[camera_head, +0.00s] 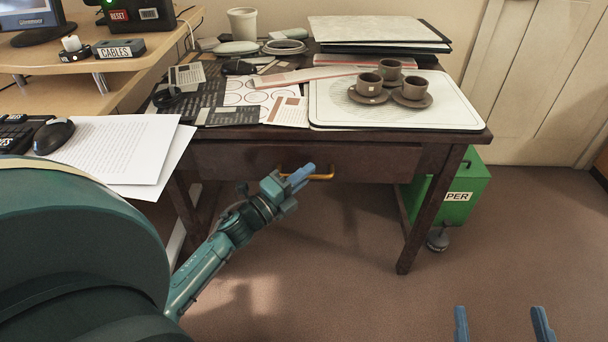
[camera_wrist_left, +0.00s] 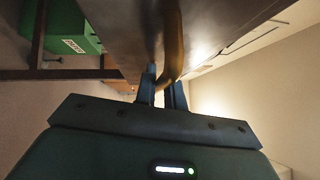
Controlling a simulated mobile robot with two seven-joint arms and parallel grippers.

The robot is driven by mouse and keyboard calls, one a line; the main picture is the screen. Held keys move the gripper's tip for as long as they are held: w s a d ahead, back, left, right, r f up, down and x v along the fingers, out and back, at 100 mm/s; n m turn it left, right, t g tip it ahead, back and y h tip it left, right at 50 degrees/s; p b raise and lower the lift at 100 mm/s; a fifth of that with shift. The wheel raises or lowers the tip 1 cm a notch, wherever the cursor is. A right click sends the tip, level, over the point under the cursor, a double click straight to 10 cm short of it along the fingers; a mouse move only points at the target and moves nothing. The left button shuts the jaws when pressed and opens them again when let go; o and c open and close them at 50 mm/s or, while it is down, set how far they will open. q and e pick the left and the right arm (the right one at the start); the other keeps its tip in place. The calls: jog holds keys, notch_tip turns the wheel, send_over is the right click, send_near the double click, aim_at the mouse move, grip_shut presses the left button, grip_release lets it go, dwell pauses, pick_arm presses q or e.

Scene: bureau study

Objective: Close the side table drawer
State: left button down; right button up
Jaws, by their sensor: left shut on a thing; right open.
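The side table (camera_head: 410,230) is dark wood with a drawer (camera_head: 235,161) under its top. The drawer front has a curved brass handle (camera_head: 322,176). The drawer front looks roughly level with the table's front edge; I cannot tell how far it is open. My left gripper (camera_head: 301,175) is at the handle, its blue fingers shut on it. The left wrist view shows the handle (camera_wrist_left: 173,45) running between the two fingers (camera_wrist_left: 163,88) in front of the drawer front (camera_wrist_left: 125,35). My right gripper (camera_head: 503,325) is open and empty at the lower right, over the floor.
On the table top stand a white tray (camera_head: 455,113) with brown cups and saucers, papers and a white pot (camera_head: 242,24). A green paper bin (camera_head: 467,190) stands beyond the right legs. A desk with papers (camera_head: 115,145) is at left. Floor in front is clear.

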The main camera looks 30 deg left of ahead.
aim_at(303, 166)
jog(key=shift+f, duration=0.1)
pick_arm(q)
jog(key=w+a, duration=0.1)
jog(key=w+a+b, duration=0.1)
jog(key=w, duration=0.1)
jog(key=shift+w, duration=0.1)
jog(key=shift+w+a, duration=0.2)
jog(key=shift+w, duration=0.15)
jog(key=shift+a+r, duration=0.1)
pick_arm(e)
jog(key=shift+a+r, duration=0.1)
jog(key=shift+r, duration=0.1)
pick_arm(q)
jog(key=c, duration=1.5)
grip_release()
jog(key=shift+s+f, duration=0.1)
jog(key=shift+f, duration=0.1)
